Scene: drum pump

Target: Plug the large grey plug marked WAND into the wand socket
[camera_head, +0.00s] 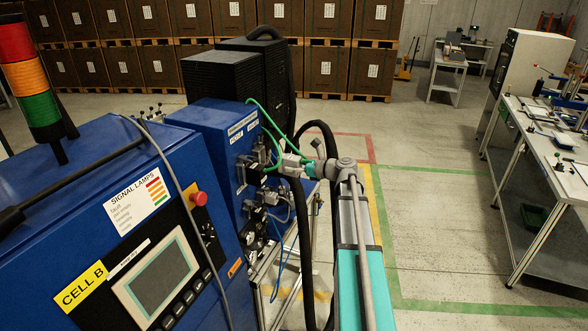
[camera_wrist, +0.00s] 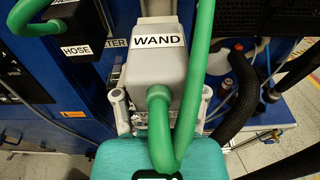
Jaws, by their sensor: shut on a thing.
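The large grey plug (camera_wrist: 160,72) marked WAND fills the middle of the wrist view, with a thick green cable (camera_wrist: 193,80) looping from its near end. My gripper (camera_wrist: 161,102) is shut on it, one finger on each side. In the head view the light grey plug (camera_head: 291,164) shows small at the end of my arm, in front of the blue cabinet's connector panel (camera_head: 243,165). The wand socket is hidden behind the plug, and I cannot tell whether the plug touches it.
A black plug (camera_wrist: 76,38) marked HOSE, with its own green cable, sits left of the grey plug. A thick black hose (camera_wrist: 243,95) runs close on the right.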

